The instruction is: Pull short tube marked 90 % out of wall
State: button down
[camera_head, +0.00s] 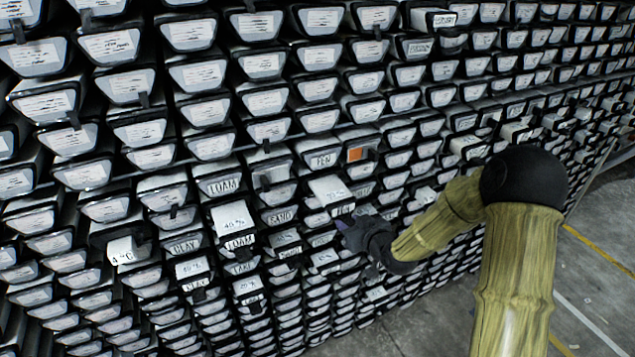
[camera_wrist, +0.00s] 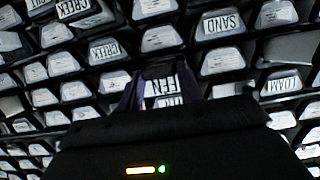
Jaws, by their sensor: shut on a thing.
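My gripper (camera_head: 345,226) is at the wall of tubes, low in the middle of the head view. In the wrist view, my gripper (camera_wrist: 160,92) has its fingers on either side of a tube end (camera_wrist: 166,88) with an upside-down label that seems to read FEN. It is shut on this tube, and the fingers hide part of it. A short white-topped tube (camera_head: 330,190) sticks out just above the gripper in the head view. Its percent mark is too small to read surely. Whether it is the held tube cannot be told.
Other tubes stick out nearby, one marked 40 % (camera_head: 232,217) over LOAM and one marked 4 °C (camera_head: 127,250). An orange tag (camera_head: 360,154) sits above. Dense rows of labelled tube ends fill the wall. Grey floor (camera_head: 590,270) with a yellow line is clear at the right.

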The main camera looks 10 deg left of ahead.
jog(key=s+d+b, duration=0.2)
jog(key=s+d, duration=0.3)
jog(key=s, duration=0.3)
jog(key=shift+s+d, duration=0.15)
jog(key=shift+d, duration=0.2)
dwell(0.6)
jog(key=c, duration=0.9)
grip_release()
